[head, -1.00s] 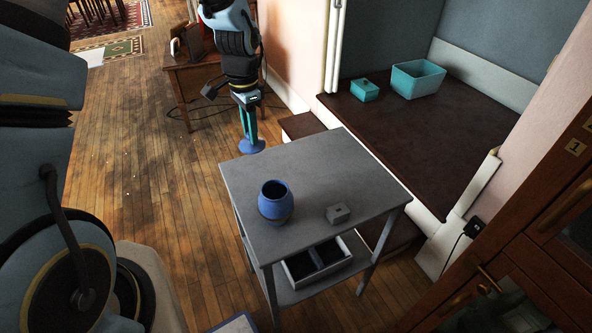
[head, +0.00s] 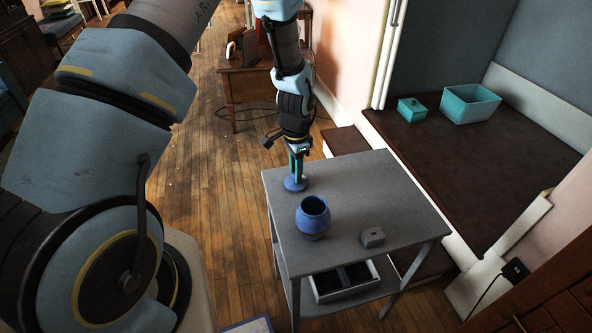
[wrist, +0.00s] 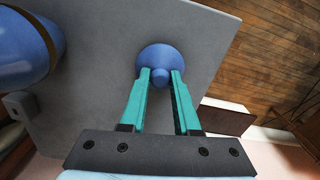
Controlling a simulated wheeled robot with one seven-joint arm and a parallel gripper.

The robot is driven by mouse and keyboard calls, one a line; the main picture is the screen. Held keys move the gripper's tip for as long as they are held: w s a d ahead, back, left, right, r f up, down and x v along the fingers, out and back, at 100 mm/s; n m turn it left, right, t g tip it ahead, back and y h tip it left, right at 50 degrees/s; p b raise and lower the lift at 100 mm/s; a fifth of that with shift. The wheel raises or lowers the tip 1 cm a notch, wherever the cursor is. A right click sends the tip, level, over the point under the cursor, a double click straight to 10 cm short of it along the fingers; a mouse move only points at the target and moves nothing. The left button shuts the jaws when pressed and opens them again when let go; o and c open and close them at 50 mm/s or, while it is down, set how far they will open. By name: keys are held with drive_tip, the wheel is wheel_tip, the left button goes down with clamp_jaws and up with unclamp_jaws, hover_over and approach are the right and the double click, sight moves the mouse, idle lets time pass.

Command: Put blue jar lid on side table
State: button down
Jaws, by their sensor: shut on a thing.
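The blue jar lid (head: 295,184) is a round disc with a knob, held by my gripper (head: 296,172) at the back left corner of the grey side table (head: 375,185). In the wrist view the lid (wrist: 160,54) lies beyond my teal fingertips (wrist: 161,75), which are shut on its knob. The lid is over the tabletop; I cannot tell whether it touches the surface. The open blue jar (head: 312,217) stands upright on the table, in front of the lid and apart from it. It also shows at the left of the wrist view (wrist: 25,45).
A small grey box (head: 372,237) sits on the tabletop right of the jar. A divided tray (head: 345,281) is on the lower shelf. A teal box (head: 412,110) and teal bin (head: 470,103) stand on the dark platform at right.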

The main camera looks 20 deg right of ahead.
drive_tip(key=shift+f, duration=0.2)
drive_tip(key=c, duration=0.6)
unclamp_jaws()
drive_tip(key=shift+r, duration=0.1)
drive_tip(key=shift+c, duration=0.2)
wheel_tip(320, 180, up, 12)
drive_tip(key=b, duration=0.3)
drive_tip(key=w+a+r+n, duration=0.1)
drive_tip(key=a+r+n, duration=0.2)
drive_tip(key=a, duration=0.4)
drive_tip(key=w+a+r+n, duration=0.1)
drive_tip(key=a+r+n, duration=0.1)
drive_tip(key=a+n, duration=0.35)
drive_tip(key=s+a+r+n, duration=0.2)
drive_tip(key=s+a+n, duration=0.1)
drive_tip(key=a, duration=0.6)
drive_tip(key=s+a+r+n+t, duration=0.1)
drive_tip(key=s+a+n, duration=0.2)
drive_tip(key=a, duration=0.6)
drive_tip(key=shift+r+n+t, duration=0.3)
drive_tip(key=shift+r+n, duration=0.1)
drive_tip(key=shift+n, duration=0.65)
